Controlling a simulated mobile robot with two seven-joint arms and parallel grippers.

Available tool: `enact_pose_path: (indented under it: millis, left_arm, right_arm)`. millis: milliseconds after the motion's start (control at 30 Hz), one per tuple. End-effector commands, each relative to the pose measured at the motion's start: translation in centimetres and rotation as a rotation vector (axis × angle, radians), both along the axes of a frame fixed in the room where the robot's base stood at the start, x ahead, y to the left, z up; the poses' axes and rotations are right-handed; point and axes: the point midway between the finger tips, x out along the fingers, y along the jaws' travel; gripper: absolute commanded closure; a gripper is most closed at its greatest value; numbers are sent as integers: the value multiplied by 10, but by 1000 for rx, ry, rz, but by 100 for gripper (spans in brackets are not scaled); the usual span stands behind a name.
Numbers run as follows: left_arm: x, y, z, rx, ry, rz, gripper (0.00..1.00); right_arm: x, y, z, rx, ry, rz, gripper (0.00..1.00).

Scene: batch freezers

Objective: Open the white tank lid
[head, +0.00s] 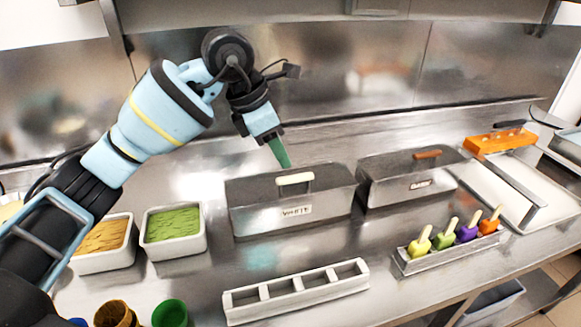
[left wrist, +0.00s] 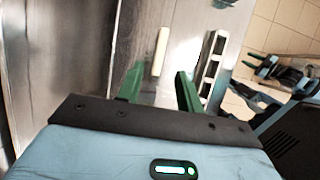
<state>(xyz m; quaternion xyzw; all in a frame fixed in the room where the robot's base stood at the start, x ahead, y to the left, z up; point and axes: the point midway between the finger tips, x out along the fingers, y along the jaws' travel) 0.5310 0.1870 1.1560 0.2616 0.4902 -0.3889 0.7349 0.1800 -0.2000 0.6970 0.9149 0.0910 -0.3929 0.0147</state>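The white tank (head: 292,215) is a steel box labelled WHITE in the middle of the counter. Its grey lid (head: 335,178) lies closed on top, with a cream bar handle (head: 296,179). The handle also shows in the left wrist view (left wrist: 160,52), between my finger lines and beyond the tips. My left gripper (head: 280,152) has green fingers and hangs above and just behind the handle, apart from it. In the left wrist view its fingers (left wrist: 158,88) are spread and empty. My right gripper (left wrist: 250,75) shows small at the right there, its green fingers seeming apart.
Tubs of tan (head: 104,262) and green (head: 176,248) stand left. A white mould (head: 297,290) lies in front. A tray (head: 448,250) of colourful popsicles is at right.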

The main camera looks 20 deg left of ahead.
Motion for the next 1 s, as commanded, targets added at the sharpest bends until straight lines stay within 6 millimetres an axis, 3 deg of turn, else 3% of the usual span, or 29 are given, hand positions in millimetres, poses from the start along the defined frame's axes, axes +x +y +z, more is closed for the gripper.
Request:
enact_pose_path:
  millis: [300, 767, 1000]
  left_arm:
    - [9, -15, -43, -1, 4, -1, 64]
    - [12, -19, -55, -2, 1, -2, 64]
    - [12, -19, -55, -2, 1, -2, 94]
  right_arm:
    - [4, -2, 2, -6, -10, 8, 64]
    - [4, -3, 2, -10, -10, 12, 64]
    - [5, -2, 2, -5, -11, 5, 64]
